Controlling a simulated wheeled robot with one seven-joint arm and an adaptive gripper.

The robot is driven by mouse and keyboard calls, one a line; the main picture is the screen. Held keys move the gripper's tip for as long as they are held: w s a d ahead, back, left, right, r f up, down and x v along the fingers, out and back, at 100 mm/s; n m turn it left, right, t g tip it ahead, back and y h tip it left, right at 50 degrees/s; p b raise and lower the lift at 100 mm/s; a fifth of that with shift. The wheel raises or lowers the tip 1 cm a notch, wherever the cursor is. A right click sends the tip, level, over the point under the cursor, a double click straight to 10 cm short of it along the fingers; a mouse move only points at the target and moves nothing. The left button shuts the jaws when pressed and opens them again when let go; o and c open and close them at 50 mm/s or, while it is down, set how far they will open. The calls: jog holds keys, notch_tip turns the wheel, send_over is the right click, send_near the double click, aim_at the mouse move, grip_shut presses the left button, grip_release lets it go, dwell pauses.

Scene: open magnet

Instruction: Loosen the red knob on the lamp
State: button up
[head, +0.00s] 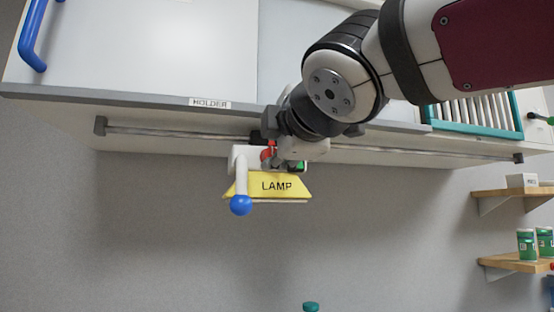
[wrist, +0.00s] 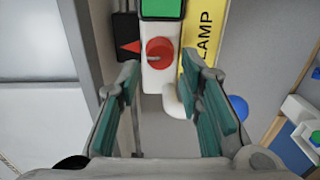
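The lamp (head: 265,187) hangs from a rail under the cabinet; it has a yellow shade marked LAMP and a white body. Its red knob (wrist: 160,52) is round with a grey mark and sits on the white body in the wrist view. In the head view only a bit of the red knob (head: 267,155) shows beside my gripper (head: 281,158), which partly hides it. In the wrist view my gripper (wrist: 160,72) is open, with teal-padded fingers. The knob appears just beyond the fingertips, between them in the picture; I cannot tell whether they touch it.
A green square (wrist: 162,8) and a black piece with a red pointer (wrist: 125,47) adjoin the knob. A blue ball (head: 241,205) ends the lamp's white arm. The metal rail (head: 180,133) runs below the edge marked HOLDER. Wooden shelves (head: 515,264) stand at the right.

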jog(key=v, duration=0.8)
dwell(0.4)
jog(key=d+f+m+g+h, duration=0.25)
jog(key=d+f+m, duration=0.3)
jog(key=f, duration=0.55)
jog(key=d+f+m+g+h, duration=0.25)
jog(key=d+f+m, duration=0.35)
jog(key=f, duration=0.4)
jog(key=s+d+f+m+g, duration=0.3)
jog(key=s+f+m, duration=0.2)
jog(key=f, duration=0.5)
jog(key=s+d+f+m+g, duration=0.3)
jog(key=s+f+m, duration=0.2)
jog(key=f, duration=0.5)
jog(key=s, duration=0.2)
jog(key=shift+s+f+g, duration=0.25)
jog(key=shift+s+g, duration=0.15)
